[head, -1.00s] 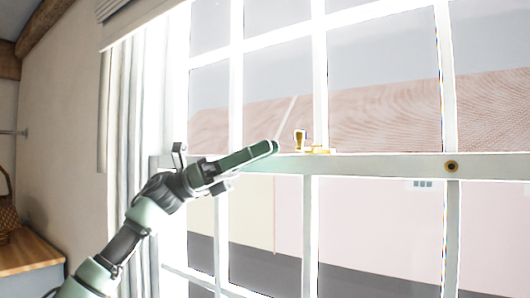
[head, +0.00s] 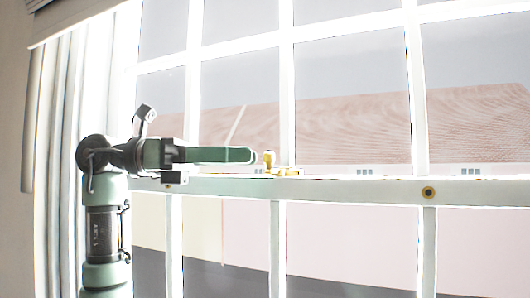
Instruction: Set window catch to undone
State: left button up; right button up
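The brass window catch (head: 287,172) sits on the middle rail of the sash window, with its short knob (head: 268,160) standing up at its left end. My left gripper (head: 252,155) reaches in from the left, level with the catch, its green fingertip end just left of the knob. A narrow gap seems to show between them; whether they touch in depth is unclear. The fingers are seen side-on and overlap, so their opening is hidden. My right gripper is not in view.
The middle rail (head: 350,188) runs across the window, with a round brass fitting (head: 429,193) at its right. White glazing bars cross the panes. A pale curtain (head: 62,130) hangs at the left, behind my arm. Right of the catch is clear.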

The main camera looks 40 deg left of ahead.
aim_at(269, 157)
pick_arm(q)
jog(key=p+x, duration=0.1)
jog(key=x, duration=0.3)
jog(key=shift+w+d, duration=0.25)
jog(key=shift+w, duration=0.15)
jog(key=shift+d, duration=0.2)
jog(key=shift+a, duration=0.1)
grip_shut()
jog(key=shift+a+m+g+h+p, duration=0.35)
jog(key=shift+m+g+h+p, duration=0.3)
jog(key=shift+g+p, duration=0.3)
jog(key=shift+s, duration=0.1)
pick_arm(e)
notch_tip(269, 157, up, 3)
